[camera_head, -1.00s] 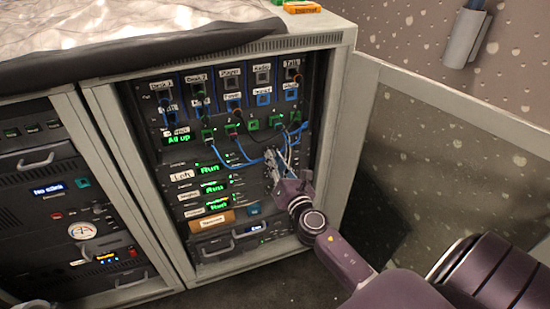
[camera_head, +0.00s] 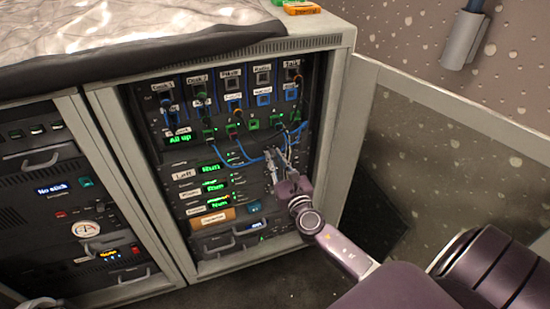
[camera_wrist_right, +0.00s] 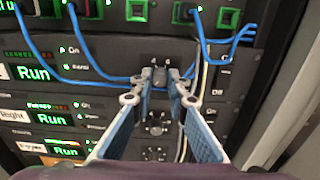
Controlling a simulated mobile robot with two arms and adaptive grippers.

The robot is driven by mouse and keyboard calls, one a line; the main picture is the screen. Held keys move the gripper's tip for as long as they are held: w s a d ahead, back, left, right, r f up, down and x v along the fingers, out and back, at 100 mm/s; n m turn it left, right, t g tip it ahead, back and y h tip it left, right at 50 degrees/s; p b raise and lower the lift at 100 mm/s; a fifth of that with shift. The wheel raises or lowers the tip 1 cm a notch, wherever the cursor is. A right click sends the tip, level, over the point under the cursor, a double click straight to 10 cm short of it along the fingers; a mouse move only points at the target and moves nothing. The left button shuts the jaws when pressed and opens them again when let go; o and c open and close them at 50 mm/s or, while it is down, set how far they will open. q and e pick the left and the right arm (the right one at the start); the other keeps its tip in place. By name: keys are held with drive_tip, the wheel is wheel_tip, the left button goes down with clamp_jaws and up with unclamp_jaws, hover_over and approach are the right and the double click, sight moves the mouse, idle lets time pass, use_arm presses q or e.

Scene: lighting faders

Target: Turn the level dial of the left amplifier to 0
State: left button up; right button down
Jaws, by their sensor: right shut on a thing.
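The left amplifier (camera_head: 184,174) is the upper of several stacked units in the open rack, with a "Left" label and a green "Run" display. In the right wrist view its panel (camera_wrist_right: 105,57) is at the top. Its dark level dial (camera_wrist_right: 159,75) sits between my right fingertips. My right gripper (camera_head: 278,159) reaches in from the right and is shut on this dial, with one finger at each side; it also shows in the right wrist view (camera_wrist_right: 159,82). The dial's scale and pointer cannot be read. My left gripper is not in view.
Blue cables (camera_head: 243,161) hang just above and beside my right gripper. Below, other amplifiers have similar dials (camera_wrist_right: 155,125). The rack's open door (camera_head: 440,165) stands to the right, close to my arm. A second rack (camera_head: 60,200) is at left.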

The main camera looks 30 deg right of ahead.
drive_tip(key=c, duration=1.9)
unclamp_jaws()
drive_tip(key=v, duration=1.2)
drive_tip(key=shift+f, duration=0.1)
drive_tip(key=shift+d, duration=0.1)
